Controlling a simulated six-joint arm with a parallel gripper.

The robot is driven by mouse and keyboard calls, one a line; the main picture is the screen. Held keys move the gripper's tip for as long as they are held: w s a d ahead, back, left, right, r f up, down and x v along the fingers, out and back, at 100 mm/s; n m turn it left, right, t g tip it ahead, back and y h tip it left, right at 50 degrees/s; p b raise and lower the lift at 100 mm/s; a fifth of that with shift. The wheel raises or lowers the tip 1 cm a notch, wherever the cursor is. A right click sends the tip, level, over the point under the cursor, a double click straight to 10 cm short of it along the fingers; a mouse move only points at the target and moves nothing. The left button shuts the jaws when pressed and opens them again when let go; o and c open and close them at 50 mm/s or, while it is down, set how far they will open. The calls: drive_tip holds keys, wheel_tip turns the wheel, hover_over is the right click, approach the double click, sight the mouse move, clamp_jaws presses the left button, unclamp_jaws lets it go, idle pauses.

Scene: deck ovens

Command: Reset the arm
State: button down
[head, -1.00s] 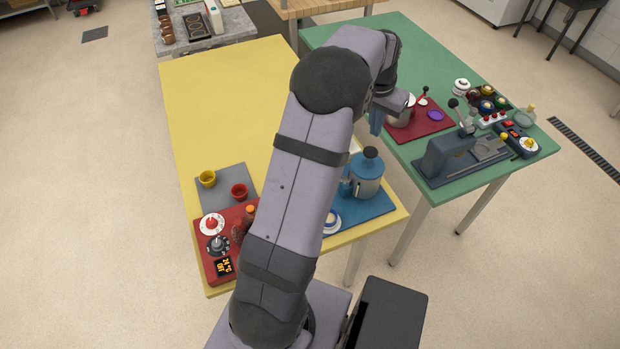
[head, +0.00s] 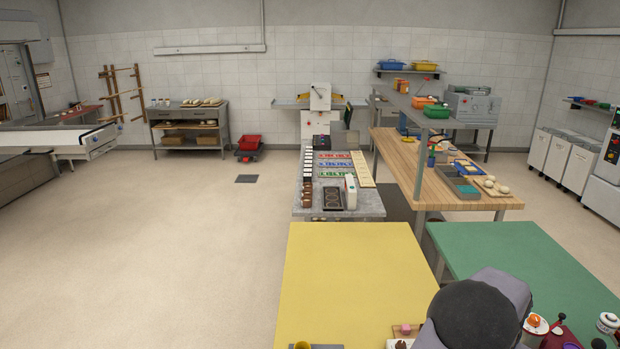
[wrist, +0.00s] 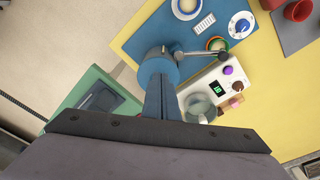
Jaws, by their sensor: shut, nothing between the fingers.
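My gripper (wrist: 162,97) shows in the wrist view as blue-grey fingers reaching up from a dark bar. They are together, with nothing held between them. In that view a blue-and-grey vessel (wrist: 158,68) appears just beyond the fingertips, over the edge of a blue mat (wrist: 135,42); I cannot tell the gap. In the head view only a rounded part of my own arm shows at the bottom right; my gripper is out of that frame.
The yellow table (head: 350,265) is mostly clear in its far part; the green table (head: 520,255) stands to its right. The wrist view shows a white panel with a green display (wrist: 208,83), a clear jar (wrist: 198,105) and a red cup (wrist: 298,11) on a grey mat (wrist: 297,37).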

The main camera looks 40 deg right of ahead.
drive_tip(key=w+a+n+b, duration=0.1)
drive_tip(key=w+a+n, duration=0.5)
drive_tip(key=a, duration=1)
drive_tip(key=w+a+n+b, duration=0.1)
drive_tip(key=w+a+n, duration=0.5)
drive_tip(key=w+a, duration=0.4)
drive_tip(key=w+a+n+y+b, duration=0.1)
drive_tip(key=w+a+n, duration=0.6)
drive_tip(key=a, duration=1.5)
drive_tip(key=shift+w+a+f, duration=0.3)
drive_tip(key=shift+w+f, duration=0.1)
drive_tip(key=shift+w, duration=0.35)
